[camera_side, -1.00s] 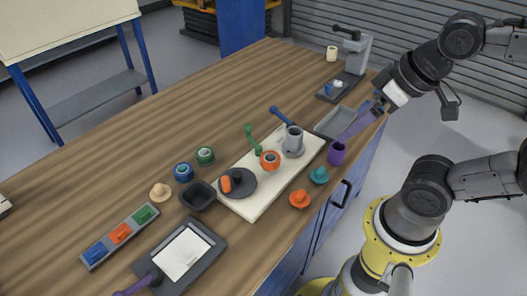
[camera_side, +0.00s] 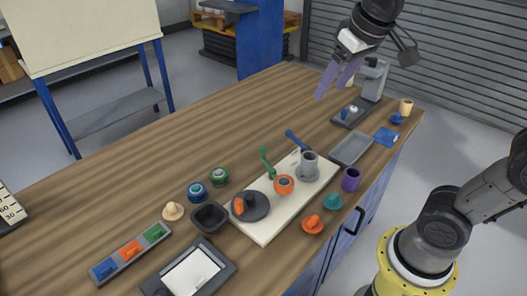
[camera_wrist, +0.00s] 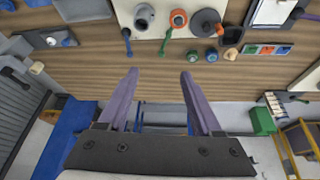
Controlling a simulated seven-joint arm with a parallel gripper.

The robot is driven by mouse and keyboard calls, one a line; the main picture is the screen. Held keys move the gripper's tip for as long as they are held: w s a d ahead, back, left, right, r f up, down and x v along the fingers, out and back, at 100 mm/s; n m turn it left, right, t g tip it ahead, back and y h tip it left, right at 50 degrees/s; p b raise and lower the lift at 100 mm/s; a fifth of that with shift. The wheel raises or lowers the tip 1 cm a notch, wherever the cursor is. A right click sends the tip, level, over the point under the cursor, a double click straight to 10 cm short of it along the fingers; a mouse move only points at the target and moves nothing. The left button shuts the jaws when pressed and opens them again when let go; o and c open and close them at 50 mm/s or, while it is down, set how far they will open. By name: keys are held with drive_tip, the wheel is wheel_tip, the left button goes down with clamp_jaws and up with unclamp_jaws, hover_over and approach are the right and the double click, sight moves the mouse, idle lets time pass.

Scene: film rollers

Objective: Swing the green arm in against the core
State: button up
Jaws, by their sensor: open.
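The green arm (camera_side: 266,163) lies on the cream board (camera_side: 262,229), its inner end close to the orange-rimmed roller (camera_side: 284,185) and its outer end pointing away over the board's back edge. In the wrist view the green arm (camera_wrist: 166,40) points down from the orange-rimmed roller (camera_wrist: 179,19). A grey cylinder (camera_side: 308,165) stands on the same board beside a blue arm (camera_side: 295,139). I cannot tell for certain which part is the core. My gripper (camera_side: 331,92) is open and empty, high above the table beyond the board, with its purple fingers also in the wrist view (camera_wrist: 159,72).
A dark disc (camera_side: 250,207) with an orange knob sits on the board. Green and blue rings (camera_side: 219,176), a black bowl (camera_side: 210,217) and a colour-block tray (camera_side: 130,250) lie left. A grey tray (camera_side: 351,148) and purple cup (camera_side: 351,180) stand right. The table's back left is clear.

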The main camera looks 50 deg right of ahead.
drive_tip(key=w+f+g, duration=0.1)
drive_tip(key=w+f, duration=0.1)
drive_tip(key=w, duration=0.8)
drive_tip(key=g+h, duration=0.1)
drive_tip(key=g, duration=0.1)
hover_over(262, 147)
drive_tip(key=s+a, duration=0.1)
drive_tip(key=a, duration=0.1)
drive_tip(key=s+a+x, duration=0.1)
drive_tip(key=x, duration=0.7)
drive_tip(key=shift+g, duration=0.9)
drive_tip(key=f, duration=0.7)
drive_tip(key=d+f, duration=0.1)
drive_tip(key=f, duration=0.6)
drive_tip(key=d+f, duration=0.1)
drive_tip(key=f, duration=0.6)
drive_tip(key=shift+w, duration=0.4)
clamp_jaws()
drive_tip(key=shift+r, duration=0.1)
